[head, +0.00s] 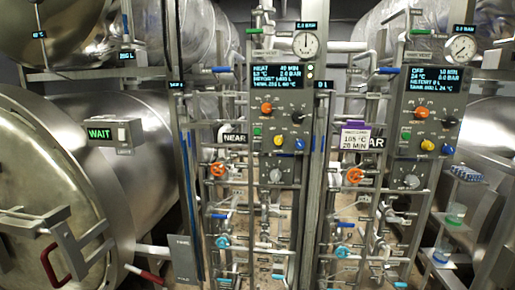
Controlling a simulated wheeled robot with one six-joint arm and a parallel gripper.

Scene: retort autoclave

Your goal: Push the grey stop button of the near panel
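The near panel (286,88) is a grey upright box in the middle of the head view, with a lit blue-text display reading HEAT at its top. The black NEAR sign (234,139) is at its left. The panel face has an orange knob (267,106), a black knob (297,117) and small coloured controls. A blue control (299,144) is at its lower right. A round grey control (276,175) sits below on a grey plate; I cannot read any label or tell whether it is the stop button. My gripper is not in view.
A similar far panel (432,96) stands at the right, its display reading OFF. Pipes and valves with orange handwheels (218,169) crowd below the panels. A large steel vessel door (40,185) fills the left. A small rack with cups (457,212) stands at the right.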

